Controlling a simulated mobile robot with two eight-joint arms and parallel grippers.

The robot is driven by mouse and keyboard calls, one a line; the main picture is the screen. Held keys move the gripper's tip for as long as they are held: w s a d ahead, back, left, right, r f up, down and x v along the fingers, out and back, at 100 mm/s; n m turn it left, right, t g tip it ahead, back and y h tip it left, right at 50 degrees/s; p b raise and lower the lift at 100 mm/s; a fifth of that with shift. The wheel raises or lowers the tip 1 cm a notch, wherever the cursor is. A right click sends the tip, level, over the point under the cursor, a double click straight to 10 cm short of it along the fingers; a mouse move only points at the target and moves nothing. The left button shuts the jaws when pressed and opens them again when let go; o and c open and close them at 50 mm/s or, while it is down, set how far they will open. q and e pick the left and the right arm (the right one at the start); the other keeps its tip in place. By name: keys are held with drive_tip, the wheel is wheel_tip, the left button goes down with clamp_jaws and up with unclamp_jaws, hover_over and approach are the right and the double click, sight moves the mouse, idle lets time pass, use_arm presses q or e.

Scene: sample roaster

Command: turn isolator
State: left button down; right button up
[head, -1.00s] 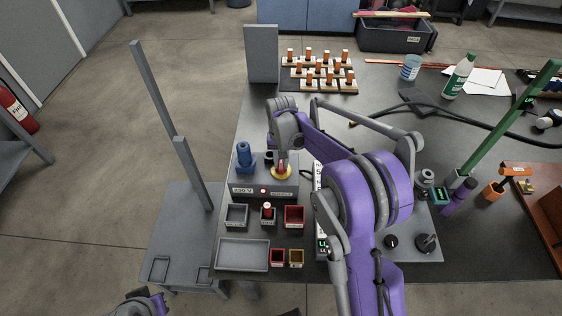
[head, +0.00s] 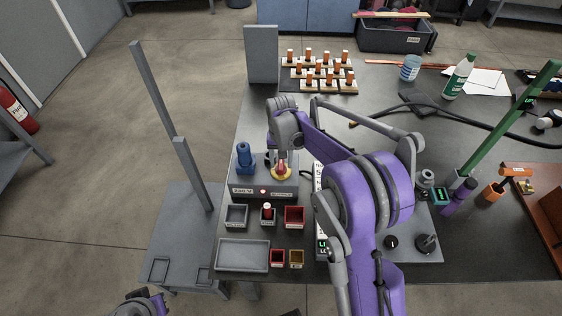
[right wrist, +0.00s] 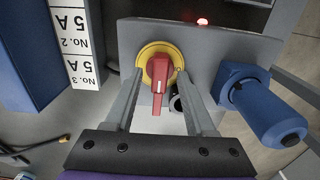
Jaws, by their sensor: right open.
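The isolator has a red handle (right wrist: 160,80) on a yellow disc (right wrist: 153,52), set on a grey box. In the right wrist view the handle points towards my palm. The isolator also shows in the head view (head: 282,172), partly covered by my right wrist. My right gripper (right wrist: 160,92) is open, with one finger on each side of the red handle. I see a gap on both sides of the handle. In the head view my right fingertips are hard to make out. A small part of my left arm's end (head: 142,304) shows at the bottom edge; its fingers are not clear.
A blue plug (right wrist: 262,105) stands beside the isolator on the same box, near my right finger. A red lamp (right wrist: 202,21) glows on the box. Small bins (head: 236,216) and a grey tray (head: 242,256) lie in front. A white label strip (right wrist: 77,45) stands on the other side.

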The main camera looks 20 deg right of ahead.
sight(281, 165)
wheel_tip(281, 165, up, 11)
drive_tip(key=shift+f+p, duration=0.2)
drive_tip(key=shift+p, duration=0.15)
idle(0.3)
drive_tip(key=s+a+r+n+t+p, duration=0.1)
drive_tip(key=s+a+r, duration=0.15)
drive_tip(key=s, duration=0.45)
drive_tip(key=s+a+r+n+t+p, duration=0.2)
drive_tip(key=s+r, duration=0.2)
drive_tip(key=s, duration=0.3)
drive_tip(key=s+a+f+n+t+p, duration=0.1)
drive_tip(key=s+f, duration=0.3)
drive_tip(key=s, duration=0.9)
drive_tip(key=shift+s+a+n+t+p, duration=0.15)
drive_tip(key=shift+a+n+t+p, duration=0.2)
drive_tip(key=shift+a+n+t, duration=0.3)
drive_tip(key=shift+d, duration=0.25)
